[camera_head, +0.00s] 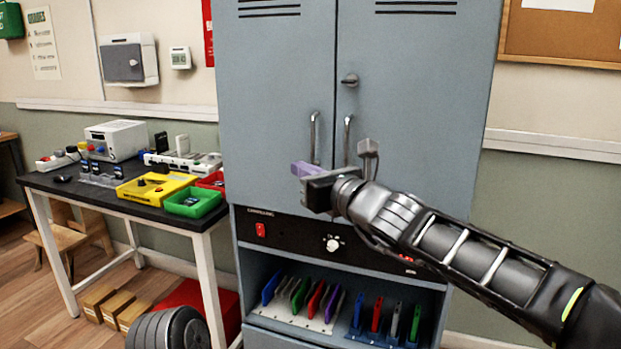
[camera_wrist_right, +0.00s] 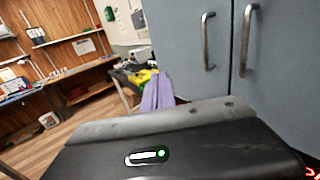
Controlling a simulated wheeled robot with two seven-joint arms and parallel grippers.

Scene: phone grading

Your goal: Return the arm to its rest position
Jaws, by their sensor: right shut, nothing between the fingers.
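My right arm reaches in from the right in the head view. The purple fingers are together and empty. They also show in the wrist view (camera_wrist_right: 157,92), pointing away past the cabinet doors. My left gripper does not show in either view.
Two upright door handles (camera_head: 314,138) are close to my gripper. An open shelf (camera_head: 300,318) below holds several coloured phones in racks.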

